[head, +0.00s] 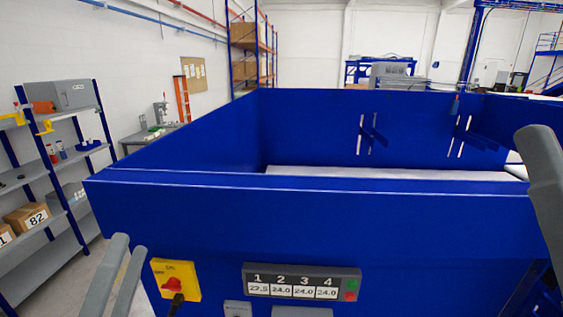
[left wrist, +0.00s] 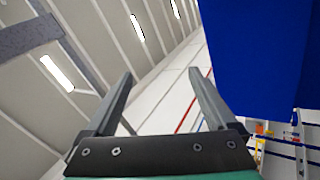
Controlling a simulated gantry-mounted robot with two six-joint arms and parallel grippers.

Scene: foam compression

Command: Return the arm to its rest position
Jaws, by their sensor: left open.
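My left gripper (head: 129,245) is at the lower left of the head view, in front of the blue machine (head: 330,215). Its two grey fingers point up and stand apart, with nothing between them. In the left wrist view the same gripper (left wrist: 160,73) is open and empty, facing the ceiling and upper wall, with a blue panel (left wrist: 250,60) to its right. At the right edge of the head view a grey finger of my right gripper (head: 545,185) shows in part. The rest of that gripper is out of view.
A yellow switch box with a red knob (head: 174,279) and a panel with four numbered displays (head: 301,282) are on the machine's front, right of my left gripper. Shelves with boxes (head: 60,160) stand at the left. A white surface (head: 390,173) lies inside the blue walls.

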